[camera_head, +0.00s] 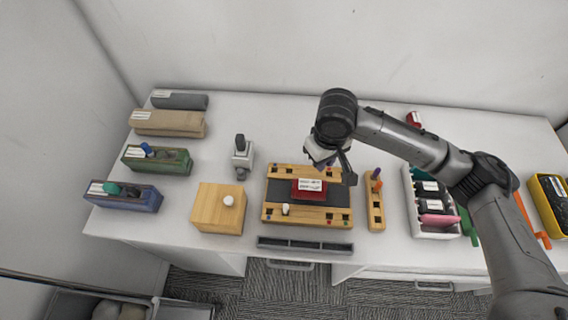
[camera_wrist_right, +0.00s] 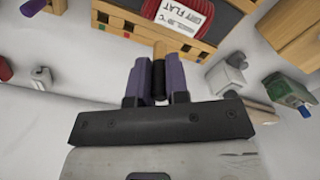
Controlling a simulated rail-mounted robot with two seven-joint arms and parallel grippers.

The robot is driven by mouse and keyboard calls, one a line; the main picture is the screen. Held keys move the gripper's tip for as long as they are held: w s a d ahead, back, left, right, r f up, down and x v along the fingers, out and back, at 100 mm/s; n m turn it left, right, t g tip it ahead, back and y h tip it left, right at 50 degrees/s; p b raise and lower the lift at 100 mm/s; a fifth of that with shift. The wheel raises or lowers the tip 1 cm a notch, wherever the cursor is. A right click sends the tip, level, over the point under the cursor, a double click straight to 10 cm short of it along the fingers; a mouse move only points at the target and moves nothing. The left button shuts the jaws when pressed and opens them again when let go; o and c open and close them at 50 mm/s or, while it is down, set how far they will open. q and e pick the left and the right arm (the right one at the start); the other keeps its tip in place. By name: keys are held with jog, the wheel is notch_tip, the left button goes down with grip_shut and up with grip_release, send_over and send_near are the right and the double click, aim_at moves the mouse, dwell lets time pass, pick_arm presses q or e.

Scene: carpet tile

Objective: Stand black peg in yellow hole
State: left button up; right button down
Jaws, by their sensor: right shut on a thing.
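My right gripper (camera_head: 322,163) hangs over the back of the wooden board. In the right wrist view my right gripper (camera_wrist_right: 159,82) has its purple fingers shut on the black peg (camera_wrist_right: 158,80), whose far end looks like bare wood. The peg is held above the surface. The board (camera_head: 268,190) has wooden rails with holes and small coloured dots, and part of it shows in the wrist view (camera_wrist_right: 125,17). A white peg (camera_head: 286,209) stands in the front rail. I cannot make out the yellow hole. My left gripper is out of view.
A red labelled packet (camera_head: 308,195) lies on the board. A narrow wooden rack (camera_head: 376,213) with pegs stands to its right, then a white bin (camera_head: 436,231). A wooden box with a white knob (camera_head: 215,212) is left. A dark tray (camera_head: 305,246) lies in front.

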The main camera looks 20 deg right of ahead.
jog(key=shift+s+d+p, duration=0.35)
jog(key=shift+d+p, duration=0.55)
jog(key=shift+p, duration=0.35)
jog(key=shift+f+n, duration=0.25)
jog(key=shift+n, duration=0.05)
send_over(290, 165)
jog(key=s, duration=0.2)
jog(key=f, duration=0.4)
jog(key=a+f, duration=0.1)
jog(key=f, duration=0.2)
jog(key=shift+w, duration=0.15)
jog(key=shift+f, duration=1.95)
pick_arm(q)
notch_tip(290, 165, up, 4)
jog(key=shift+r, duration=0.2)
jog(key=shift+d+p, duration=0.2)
jog(key=shift+p, duration=0.1)
pick_arm(e)
jog(key=shift+f, duration=0.2)
jog(key=c, duration=1.1)
grip_release()
jog(key=shift+c, duration=0.2)
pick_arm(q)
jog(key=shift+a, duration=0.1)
pick_arm(e)
jog(key=shift+o, duration=0.2)
jog(key=shift+d, duration=0.1)
